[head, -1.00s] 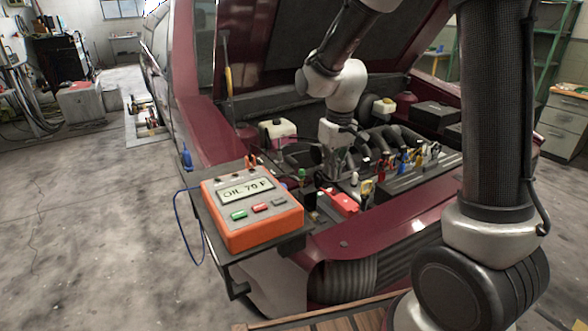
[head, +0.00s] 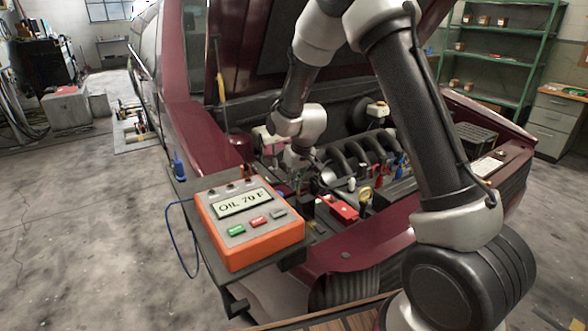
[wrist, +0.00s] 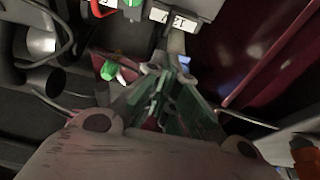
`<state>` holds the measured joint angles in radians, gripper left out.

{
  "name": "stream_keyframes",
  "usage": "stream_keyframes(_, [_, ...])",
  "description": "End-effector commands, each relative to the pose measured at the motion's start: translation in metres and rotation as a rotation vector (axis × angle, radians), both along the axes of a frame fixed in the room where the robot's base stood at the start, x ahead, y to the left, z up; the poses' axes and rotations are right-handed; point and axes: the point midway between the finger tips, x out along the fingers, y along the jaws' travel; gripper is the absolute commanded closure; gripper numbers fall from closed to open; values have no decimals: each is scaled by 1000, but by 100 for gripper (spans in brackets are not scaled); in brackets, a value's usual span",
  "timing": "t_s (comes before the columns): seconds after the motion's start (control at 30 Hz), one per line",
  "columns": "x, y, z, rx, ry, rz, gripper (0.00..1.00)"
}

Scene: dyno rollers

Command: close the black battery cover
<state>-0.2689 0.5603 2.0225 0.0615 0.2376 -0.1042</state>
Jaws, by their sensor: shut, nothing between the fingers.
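My gripper (head: 298,178) points down into the engine bay, just behind the orange tester. In the wrist view its fingers (wrist: 165,85) are together with nothing held between them. A red cover (head: 343,209) lies in front of the engine, to the right of my gripper. I cannot clearly single out the black battery cover; the area around the fingertips is dark and partly hidden by my gripper. Whether that cover stands open or lies shut does not show.
The orange tester (head: 248,228) reading "OIL 70 F" sits on a dark tray at the front left. A green cap (wrist: 109,71) shows left of the fingers. Engine pipes (head: 355,155) and several coloured handles stand to the right. The raised hood (head: 255,50) hangs behind.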

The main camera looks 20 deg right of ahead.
Motion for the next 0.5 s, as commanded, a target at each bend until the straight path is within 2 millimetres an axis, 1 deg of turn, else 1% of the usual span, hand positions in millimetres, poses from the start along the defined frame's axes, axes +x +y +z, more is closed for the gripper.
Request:
stream_keyframes(0.03, [-8,-3,4,1,-3,-1,100])
stream_keyframes(0.1, [-17,-6,4,2,-3,-2,100])
stream_keyframes(0.2, [-25,-8,4,1,-2,-2,100])
stream_keyframes(0.33, [-30,-10,4,2,-3,-2,100])
stream_keyframes(0.5, [-30,-10,4,1,-2,-1,100])
